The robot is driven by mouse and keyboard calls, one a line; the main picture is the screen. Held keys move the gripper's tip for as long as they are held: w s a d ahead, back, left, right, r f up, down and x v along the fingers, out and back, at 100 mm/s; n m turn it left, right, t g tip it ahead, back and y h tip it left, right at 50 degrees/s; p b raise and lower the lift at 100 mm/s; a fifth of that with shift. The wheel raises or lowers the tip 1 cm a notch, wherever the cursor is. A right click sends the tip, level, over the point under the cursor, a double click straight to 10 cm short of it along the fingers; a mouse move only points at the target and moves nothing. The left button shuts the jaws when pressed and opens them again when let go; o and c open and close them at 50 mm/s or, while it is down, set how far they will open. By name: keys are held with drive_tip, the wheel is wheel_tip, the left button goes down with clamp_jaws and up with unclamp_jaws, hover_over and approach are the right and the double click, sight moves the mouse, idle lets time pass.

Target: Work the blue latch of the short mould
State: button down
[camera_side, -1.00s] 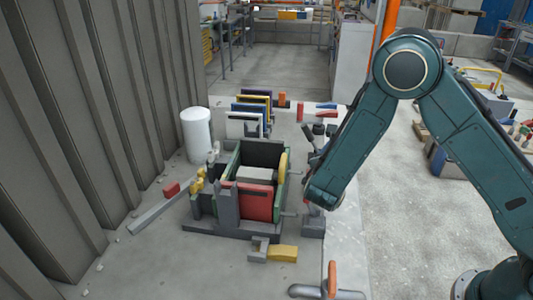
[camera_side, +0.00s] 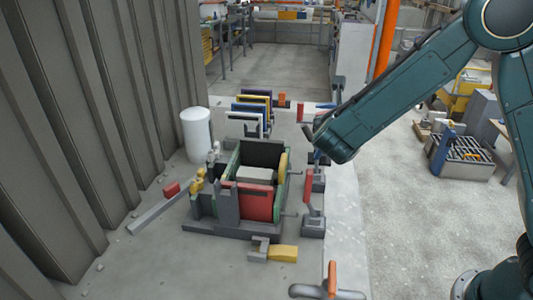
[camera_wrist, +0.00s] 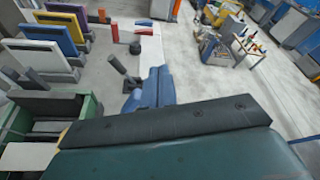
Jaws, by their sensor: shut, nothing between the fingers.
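The short mould (camera_side: 182,226) is a dark-based frame with green walls, a red front panel (camera_side: 256,204) and a yellow disc at its right side. Its green wall (camera_wrist: 92,108) shows at lower left in the wrist view. My gripper (camera_side: 324,147) is at the arm's lower end, right of the mould's far corner. Its fingers are not clearly visible; it is shut and empty.
A red lever (camera_side: 307,186) and a grey lever (camera_side: 313,221) stand right of the mould. Coloured panels (camera_side: 250,115) stand in a row behind it. A white cylinder (camera_side: 196,135) is at left. A yellow block (camera_side: 284,253) and an orange-handled clamp (camera_side: 332,278) are in front.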

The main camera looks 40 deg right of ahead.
wheel_tip(320, 180, up, 9)
idle(0.4)
